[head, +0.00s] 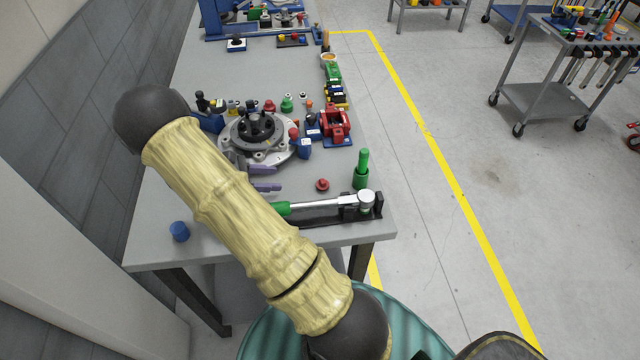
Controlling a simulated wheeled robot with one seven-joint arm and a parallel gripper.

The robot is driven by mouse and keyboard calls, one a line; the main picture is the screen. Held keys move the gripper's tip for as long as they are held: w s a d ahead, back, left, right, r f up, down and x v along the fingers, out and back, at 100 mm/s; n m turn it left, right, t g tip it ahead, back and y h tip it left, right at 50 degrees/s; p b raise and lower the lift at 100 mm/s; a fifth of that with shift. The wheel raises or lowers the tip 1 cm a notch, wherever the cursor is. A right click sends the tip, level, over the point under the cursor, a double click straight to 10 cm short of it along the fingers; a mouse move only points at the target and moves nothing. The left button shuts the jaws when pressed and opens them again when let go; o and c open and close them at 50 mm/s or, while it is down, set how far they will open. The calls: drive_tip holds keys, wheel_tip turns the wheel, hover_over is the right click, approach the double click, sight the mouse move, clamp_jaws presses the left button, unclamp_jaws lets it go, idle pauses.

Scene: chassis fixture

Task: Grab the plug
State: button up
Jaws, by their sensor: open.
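Several small parts on the grey workbench (160,200) could be the plug, and I cannot tell which is meant. A small red round piece (322,185) with a raised top lies near the front right of the bench. A blue cylinder (179,231) stands alone at the front left. A green stepped peg (362,170) stands upright near the right edge. My gripper (280,178) shows only as two purple fingers, apart and with nothing seen between them, left of the red piece. My arm hides the rest of the gripper.
A round metal chassis fixture (283,152) stands behind the fingers. Blue and red fixtures (335,124) line the right edge. The front left bench is mostly clear.

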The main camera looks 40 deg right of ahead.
sight(321, 181)
drive_tip(key=p+x, duration=0.2)
drive_tip(key=x, duration=0.9)
drive_tip(key=shift+s+d+f, duration=0.2)
drive_tip(key=p+x, duration=0.1)
drive_tip(key=x, duration=0.4)
drive_tip(key=shift+s+d+f, duration=0.1)
drive_tip(key=shift+d+f, duration=0.05)
drive_tip(key=shift+d, duration=0.2)
drive_tip(key=shift+c, duration=0.4)
clamp_jaws()
